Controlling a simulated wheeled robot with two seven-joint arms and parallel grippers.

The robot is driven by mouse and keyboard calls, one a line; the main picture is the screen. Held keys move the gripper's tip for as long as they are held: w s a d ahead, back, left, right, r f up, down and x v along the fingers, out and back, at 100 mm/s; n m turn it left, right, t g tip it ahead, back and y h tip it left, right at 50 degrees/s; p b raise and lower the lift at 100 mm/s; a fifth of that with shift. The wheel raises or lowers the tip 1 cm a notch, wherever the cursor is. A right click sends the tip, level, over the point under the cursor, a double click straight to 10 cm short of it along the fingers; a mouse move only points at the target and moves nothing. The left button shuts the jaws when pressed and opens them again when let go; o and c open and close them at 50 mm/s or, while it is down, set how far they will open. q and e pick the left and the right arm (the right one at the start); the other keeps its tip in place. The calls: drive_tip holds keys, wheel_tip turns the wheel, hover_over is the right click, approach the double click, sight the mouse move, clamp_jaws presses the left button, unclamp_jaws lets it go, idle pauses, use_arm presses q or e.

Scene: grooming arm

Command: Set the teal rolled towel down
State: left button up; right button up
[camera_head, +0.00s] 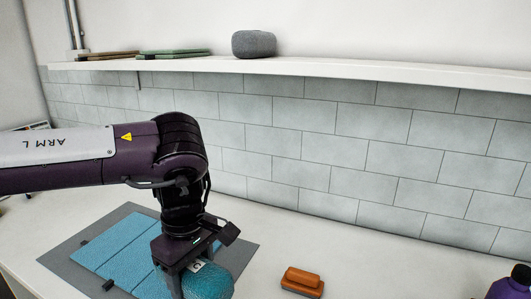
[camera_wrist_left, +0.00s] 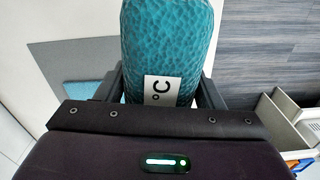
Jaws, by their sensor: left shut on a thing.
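The teal rolled towel (camera_head: 208,284) is at the bottom of the head view, partly covered by my left gripper (camera_head: 190,278). The left gripper points down, with its jaws shut on the towel. The towel is over or beside the right edge of the grey mat (camera_head: 240,258). I cannot tell whether it touches the surface below. My right gripper is out of view.
A flat blue folded cloth (camera_head: 115,250) lies on the grey mat, left of the gripper. An orange-brown brush-like block (camera_head: 303,282) is on the white counter (camera_head: 370,270) to the right. Counter between the block and the right edge is mostly clear. A shelf (camera_head: 330,72) runs above.

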use_arm(q)
drive_tip(key=shift+m, duration=0.8)
drive_tip(key=s+a+f, duration=0.1)
drive_tip(key=f, duration=0.2)
drive_tip(key=s+a+f, duration=0.1)
drive_tip(key=a+f, duration=0.1)
drive_tip(key=f, duration=0.1)
drive_tip(key=s+a+f, duration=0.1)
drive_tip(key=a+f, duration=0.1)
drive_tip(key=f, duration=0.1)
drive_tip(key=shift+s+f, duration=0.15)
drive_tip(key=shift+s, duration=0.25)
drive_tip(key=shift+s+f, duration=0.25)
drive_tip(key=shift+f, duration=0.1)
drive_tip(key=shift+a, duration=0.1)
